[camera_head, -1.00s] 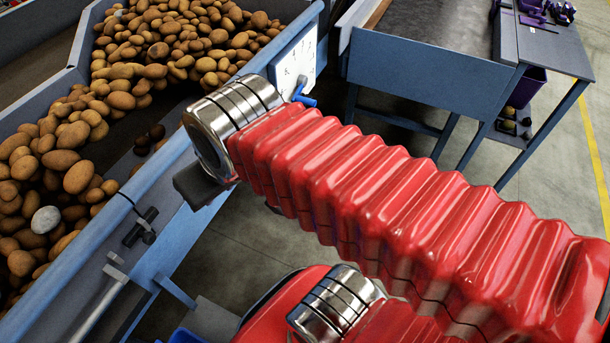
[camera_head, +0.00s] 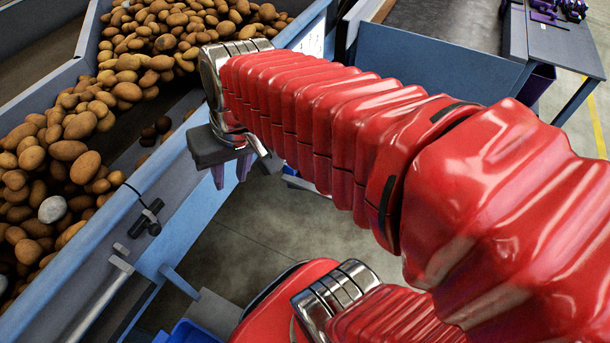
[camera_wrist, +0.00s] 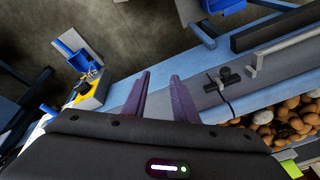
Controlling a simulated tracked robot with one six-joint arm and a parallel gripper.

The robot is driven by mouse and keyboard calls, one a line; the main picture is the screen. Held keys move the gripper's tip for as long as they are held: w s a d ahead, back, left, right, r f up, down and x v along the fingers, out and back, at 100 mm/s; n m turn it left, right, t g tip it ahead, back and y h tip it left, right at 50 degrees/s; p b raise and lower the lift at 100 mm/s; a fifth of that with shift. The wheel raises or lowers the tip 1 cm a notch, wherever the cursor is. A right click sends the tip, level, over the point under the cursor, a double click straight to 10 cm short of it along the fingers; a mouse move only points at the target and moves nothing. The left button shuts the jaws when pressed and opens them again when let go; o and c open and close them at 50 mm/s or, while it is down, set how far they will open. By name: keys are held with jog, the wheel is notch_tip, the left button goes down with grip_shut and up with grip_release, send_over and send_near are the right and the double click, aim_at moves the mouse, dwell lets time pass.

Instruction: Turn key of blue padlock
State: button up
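My gripper (camera_head: 231,182) hangs below the end of my red arm, beside the blue side rail of the conveyor. Its two purple fingers are apart and empty; they also show in the wrist view (camera_wrist: 161,78). Left of the fingers in the wrist view is a blue part that looks like the padlock (camera_wrist: 73,50), apart from the gripper. Small gold-coloured pieces beside it may be keys (camera_wrist: 92,74), too small to tell. A yellow box (camera_wrist: 97,94) with dark knobs is just below them. In the head view my arm hides the padlock.
The conveyor's blue side rail (camera_head: 75,237) runs diagonally, with potatoes (camera_head: 68,150) beyond it. A small black bracket (camera_head: 148,218) is fixed to the rail. A blue-sided table (camera_head: 430,65) stands at the back. Open grey floor (camera_head: 255,235) lies between.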

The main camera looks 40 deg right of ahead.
jog(key=w+d+f+m+t+y, duration=0.1)
jog(key=w+d+f+m+y, duration=0.35)
jog(key=d+f+m, duration=0.35)
jog(key=w+d+f+m+y, duration=0.4)
jog(key=d+f+m+y, duration=0.15)
jog(key=d+f, duration=0.5)
jog(key=s+d+f+m+t+h, duration=0.2)
jog(key=s+d+f+m+t, duration=0.3)
jog(key=d+f+m, duration=0.3)
jog(key=s+d+f+m+t+h, duration=0.3)
jog(key=s+d+f+m+t, duration=0.2)
jog(key=f, duration=0.9)
jog(key=d+m+t, duration=0.2)
jog(key=d+m, duration=0.1)
jog(key=d, duration=0.1)
jog(key=shift+s+t, duration=0.15)
jog(key=shift+t, duration=0.25)
jog(key=x, duration=1.3)
jog(key=shift+w, duration=0.35)
jog(key=shift+a, duration=0.15)
jog(key=shift+c, duration=0.5)
